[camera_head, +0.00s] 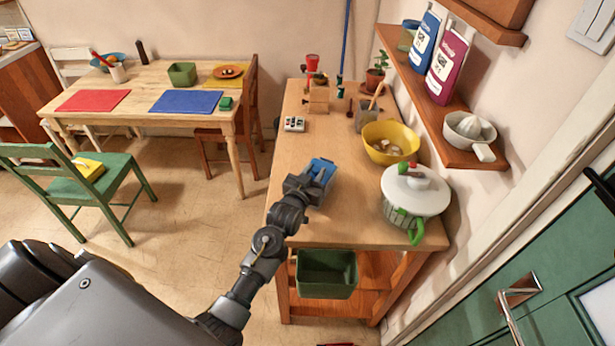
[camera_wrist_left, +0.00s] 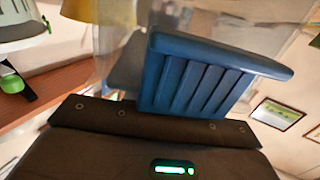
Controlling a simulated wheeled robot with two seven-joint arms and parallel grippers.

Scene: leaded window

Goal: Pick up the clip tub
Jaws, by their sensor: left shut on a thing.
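A blue tub with a ribbed wall and a thick rim, which I take for the clip tub (camera_head: 322,168), is at the left side of the wooden worktable. My left gripper (camera_head: 311,181) is shut on it. In the left wrist view the tub (camera_wrist_left: 205,78) stands up beyond the dark gripper body (camera_wrist_left: 150,122), with its ribbed wall facing the camera. Its inside is hidden, and I cannot tell whether its base touches the tabletop. My right gripper is not in view.
On the worktable (camera_head: 285,155), a yellow bowl (camera_head: 405,135) and a white-lidded pot (camera_head: 415,190) stand to the right. A small white block with dark marks (camera_head: 294,124) lies behind the tub.

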